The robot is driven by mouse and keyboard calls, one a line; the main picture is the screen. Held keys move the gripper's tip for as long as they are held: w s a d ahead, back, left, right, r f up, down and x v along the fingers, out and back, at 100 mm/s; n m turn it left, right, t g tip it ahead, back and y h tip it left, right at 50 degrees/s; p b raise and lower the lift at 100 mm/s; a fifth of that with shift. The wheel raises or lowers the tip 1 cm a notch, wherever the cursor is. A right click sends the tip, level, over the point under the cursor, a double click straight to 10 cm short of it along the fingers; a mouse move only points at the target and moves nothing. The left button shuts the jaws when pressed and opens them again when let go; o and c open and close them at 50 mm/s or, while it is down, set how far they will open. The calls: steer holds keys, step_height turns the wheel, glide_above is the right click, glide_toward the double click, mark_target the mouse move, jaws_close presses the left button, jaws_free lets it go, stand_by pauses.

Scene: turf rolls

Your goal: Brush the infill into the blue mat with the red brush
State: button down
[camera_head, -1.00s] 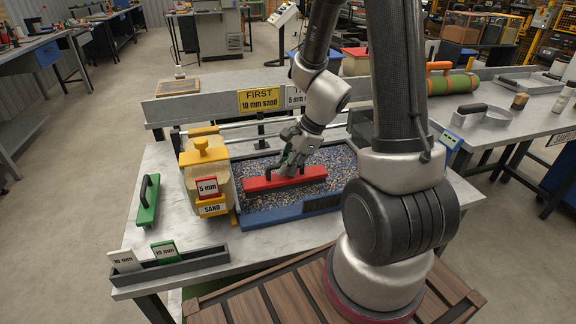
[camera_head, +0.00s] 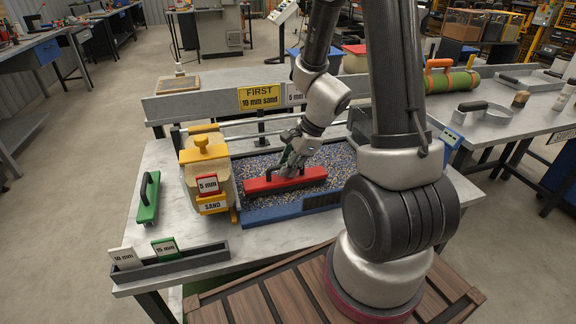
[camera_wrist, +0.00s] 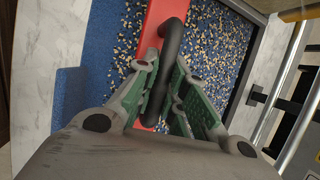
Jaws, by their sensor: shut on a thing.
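The red brush (camera_head: 286,180) rests across the blue mat (camera_head: 336,158), which is speckled with pale infill grains. My gripper (camera_head: 293,165) is shut on the brush's black handle from above. In the wrist view, the black handle (camera_wrist: 172,60) runs between my green-padded fingers (camera_wrist: 166,100), and the red brush body (camera_wrist: 152,45) lies beneath it. Pale grains show on the blue mat (camera_wrist: 113,50) on both sides of the brush. The brush's bristles are hidden. My arm covers the mat's right end.
A yellow-topped sand hopper (camera_head: 207,170) labelled 5 mm stands at the mat's left end. A green brush (camera_head: 148,197) lies further left. A grey card rack (camera_head: 172,266) sits at the front left. A sign (camera_head: 259,99) reads "FIRST 10 mm sand" behind the mat.

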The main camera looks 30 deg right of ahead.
mark_target(298, 174)
steer(key=shift+f, duration=0.8)
stand_by(0.5)
steer(key=shift+s+d, duration=0.15)
steer(key=shift+d, duration=0.65)
steer(key=shift+s+d, duration=0.15)
steer(key=shift+d, duration=0.6)
steer(key=shift+w+a, duration=0.15)
steer(key=shift+a, duration=0.65)
steer(key=shift+w+a, duration=0.15)
steer(key=shift+a, duration=0.6)
steer(key=shift+s+d, duration=0.45)
steer(key=shift+d, duration=2.15)
steer(key=shift+s+d, duration=0.45)
steer(key=shift+d, duration=2.15)
steer(key=shift+s+d, duration=0.45)
steer(key=shift+d, duration=2.15)
steer(key=shift+a, duration=0.1)
steer(key=shift+w+a, duration=0.15)
steer(key=shift+a, duration=0.6)
steer(key=shift+w+a, duration=0.1)
steer(key=shift+a, duration=0.65)
